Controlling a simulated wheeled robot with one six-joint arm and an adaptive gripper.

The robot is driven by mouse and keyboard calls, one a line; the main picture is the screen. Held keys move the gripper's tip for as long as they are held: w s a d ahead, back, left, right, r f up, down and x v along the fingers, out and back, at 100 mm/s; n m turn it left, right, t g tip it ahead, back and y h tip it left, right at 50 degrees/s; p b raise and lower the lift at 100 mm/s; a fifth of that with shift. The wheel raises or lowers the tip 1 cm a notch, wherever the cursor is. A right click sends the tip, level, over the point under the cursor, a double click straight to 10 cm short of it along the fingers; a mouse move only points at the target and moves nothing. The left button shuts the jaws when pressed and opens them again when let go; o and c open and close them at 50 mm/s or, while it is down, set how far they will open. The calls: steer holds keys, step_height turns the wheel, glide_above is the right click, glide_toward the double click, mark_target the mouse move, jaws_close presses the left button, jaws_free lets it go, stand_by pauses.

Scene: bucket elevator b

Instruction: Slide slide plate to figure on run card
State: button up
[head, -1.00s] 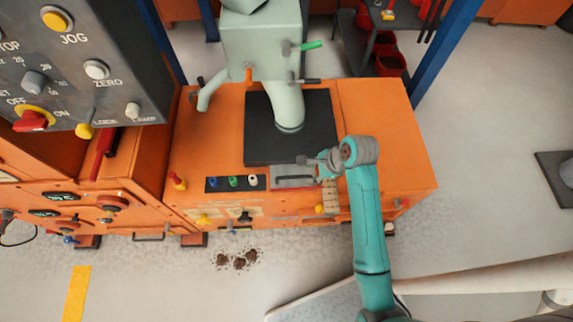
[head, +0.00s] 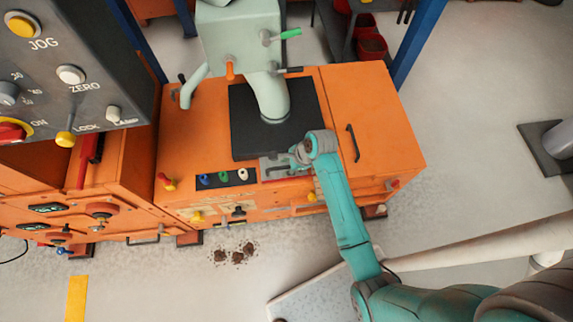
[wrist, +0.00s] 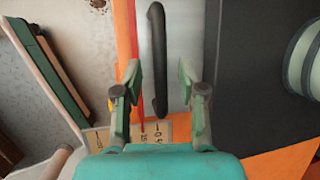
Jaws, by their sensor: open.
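The slide plate is a light grey plate with a dark bar handle (wrist: 157,60) in the wrist view. In the head view the slide plate (head: 271,171) lies at the front edge of the orange cabinet top, partly hidden by my arm. My gripper (wrist: 160,73) is open, with one finger on each side of the handle in the picture; I cannot tell whether either touches it. In the head view my gripper (head: 293,157) is over the plate. A scale strip (wrist: 153,131) with printed figures and a thin red pointer (wrist: 138,85) lie beside the plate. I cannot make out the run card.
A dark square pad (head: 240,115) with a pale green spout lies behind the plate. Blue, green and white knobs sit on a black strip (head: 237,181) to its left. A control panel (head: 60,75) stands at the upper left. A door handle (head: 352,143) is on the right.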

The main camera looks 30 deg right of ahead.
mark_target(289, 180)
steer(key=shift+f, duration=0.1)
jaws_close()
steer(key=s, duration=0.1)
steer(key=s+a, duration=0.1)
steer(key=s, duration=0.2)
steer(key=shift+s+a, duration=0.3)
steer(key=shift+s, duration=0.05)
jaws_free()
steer(key=v, duration=1.2)
stand_by(0.6)
